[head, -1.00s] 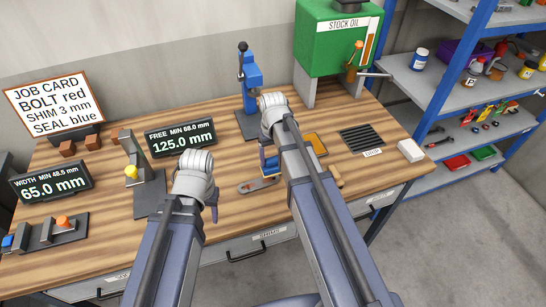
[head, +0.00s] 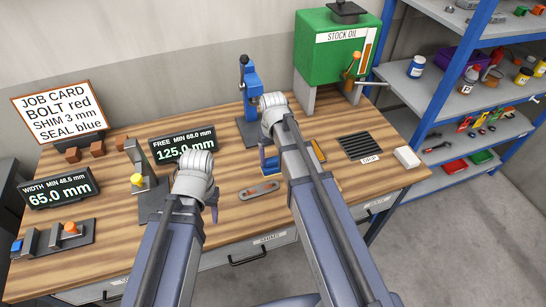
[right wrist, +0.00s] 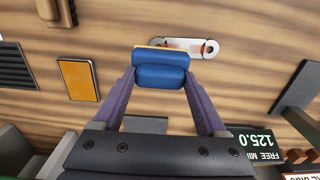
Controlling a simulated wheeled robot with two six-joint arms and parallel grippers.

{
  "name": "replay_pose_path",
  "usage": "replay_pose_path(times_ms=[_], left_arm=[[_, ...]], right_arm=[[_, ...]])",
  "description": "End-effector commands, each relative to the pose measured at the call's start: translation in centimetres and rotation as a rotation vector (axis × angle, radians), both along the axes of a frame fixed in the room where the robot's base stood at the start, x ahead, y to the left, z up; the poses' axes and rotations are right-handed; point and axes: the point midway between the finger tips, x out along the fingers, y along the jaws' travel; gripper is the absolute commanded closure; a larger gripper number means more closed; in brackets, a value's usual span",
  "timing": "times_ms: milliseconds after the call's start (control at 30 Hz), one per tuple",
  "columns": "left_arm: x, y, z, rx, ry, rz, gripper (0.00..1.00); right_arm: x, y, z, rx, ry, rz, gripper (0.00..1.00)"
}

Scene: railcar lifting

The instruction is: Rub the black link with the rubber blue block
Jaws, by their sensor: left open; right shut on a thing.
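The link (head: 260,190) lies flat on the bench, grey with reddish patches and a hole at each end rather than black. It also shows in the right wrist view (right wrist: 190,47), partly hidden behind the block. My right gripper (right wrist: 160,76) is shut on the blue block (right wrist: 160,66), which has a thin yellow-orange edge on its far side. The block also shows in the head view (head: 269,163), partly hidden by my arm, just beyond the link. I cannot tell whether block and link touch. My left gripper (head: 209,208) is open and empty, left of the link.
A yellow-orange pad (right wrist: 78,80) and a dark ribbed tray (head: 360,145) lie to the right in the head view. Bare wood surrounds the link.

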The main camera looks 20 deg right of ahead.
Motion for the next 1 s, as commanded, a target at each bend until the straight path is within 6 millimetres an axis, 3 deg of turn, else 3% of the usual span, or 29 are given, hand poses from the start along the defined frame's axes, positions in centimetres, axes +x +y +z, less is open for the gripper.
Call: replay_pose_path(times_ms=[400, 1000], left_arm=[[0.0, 0.0, -0.2, 0.000, 0.000, 0.000, 0.50], [0.0, 0.0, -3.0, 0.000, 0.000, 0.001, 0.50]], right_arm=[[0.0, 0.0, -0.2, 0.000, 0.000, 0.000, 0.70], [0.0, 0.0, -3.0, 0.000, 0.000, 0.000, 0.70]])
